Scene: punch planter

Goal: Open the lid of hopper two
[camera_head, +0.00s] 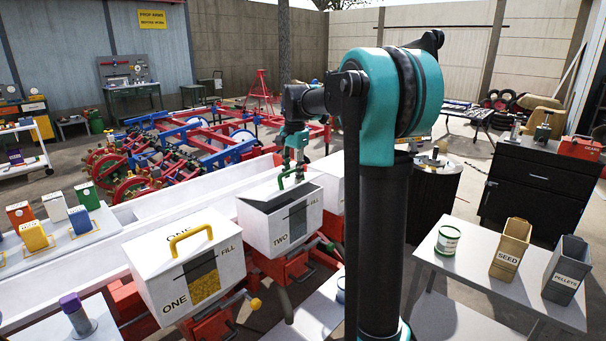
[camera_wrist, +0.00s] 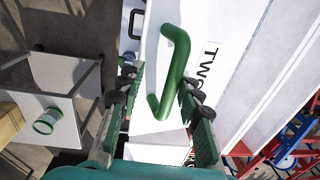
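Hopper two (camera_head: 292,229) is a white box marked TWO with a dark fill window, in the middle of the head view. A dark opening shows at its top, and its white lid appears tilted up at the far side. The lid (camera_wrist: 160,140) fills the middle of the wrist view and bears a green bar handle (camera_wrist: 175,68). My gripper (camera_head: 298,168) is above the lid at the handle. In the wrist view its two green fingers (camera_wrist: 160,88) are apart, with part of the handle between them. Whether a finger touches the handle is unclear.
Hopper one (camera_head: 185,270), with a yellow handle and its lid down, stands at front left. A side table at right holds a green-white can (camera_head: 447,241), a SEED box (camera_head: 510,249) and a PELLETS box (camera_head: 565,270). The red-blue planter frame (camera_head: 200,140) lies behind.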

